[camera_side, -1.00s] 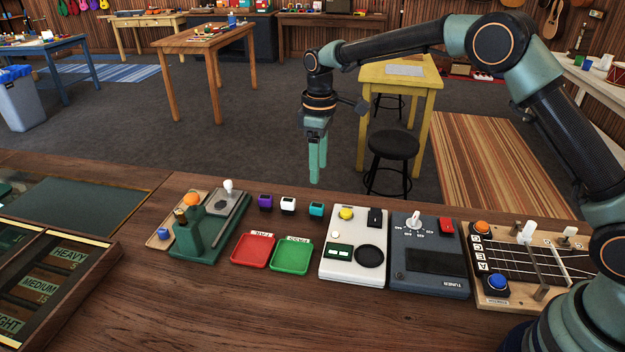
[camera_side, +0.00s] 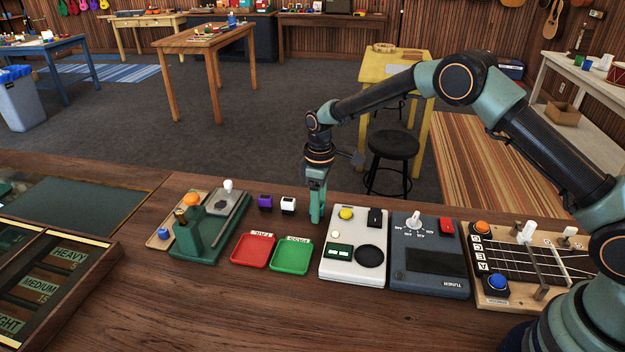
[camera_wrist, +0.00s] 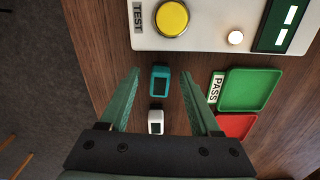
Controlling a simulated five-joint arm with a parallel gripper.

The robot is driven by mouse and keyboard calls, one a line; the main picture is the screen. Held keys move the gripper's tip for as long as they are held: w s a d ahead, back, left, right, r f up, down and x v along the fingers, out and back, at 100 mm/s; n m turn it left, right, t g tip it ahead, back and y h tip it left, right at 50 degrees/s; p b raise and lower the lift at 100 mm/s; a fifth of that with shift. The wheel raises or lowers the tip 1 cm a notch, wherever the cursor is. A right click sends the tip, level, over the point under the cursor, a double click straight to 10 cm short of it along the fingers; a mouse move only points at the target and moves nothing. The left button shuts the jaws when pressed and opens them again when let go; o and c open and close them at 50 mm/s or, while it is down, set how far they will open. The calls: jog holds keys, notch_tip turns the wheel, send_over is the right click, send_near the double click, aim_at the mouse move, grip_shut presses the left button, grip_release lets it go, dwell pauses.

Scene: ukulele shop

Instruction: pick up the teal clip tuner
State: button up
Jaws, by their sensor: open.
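The teal clip tuner (camera_wrist: 161,80) lies on the wooden bench in the wrist view, with a dark screen. It sits just beyond my gripper's tips, between the lines of the two fingers. My gripper (camera_wrist: 160,72) is open and empty, pointing down. In the side view my gripper (camera_side: 317,218) is low over the bench and hides the teal tuner. The white clip tuner (camera_side: 288,204) stands to its left, and the wrist view shows it (camera_wrist: 156,122) between the fingers, nearer the palm. The purple clip tuner (camera_side: 265,202) is farther left.
The white test box (camera_side: 352,270) stands close to the right of my gripper. The green PASS tray (camera_side: 290,268) and red tray (camera_side: 253,265) lie in front. A green press (camera_side: 197,240) stands left. The dark tuner box (camera_side: 430,282) and fretboard rig (camera_side: 520,290) are farther right.

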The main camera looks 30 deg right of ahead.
jog(key=shift+f, duration=0.35)
grip_shut()
jog(key=shift+r, duration=0.1)
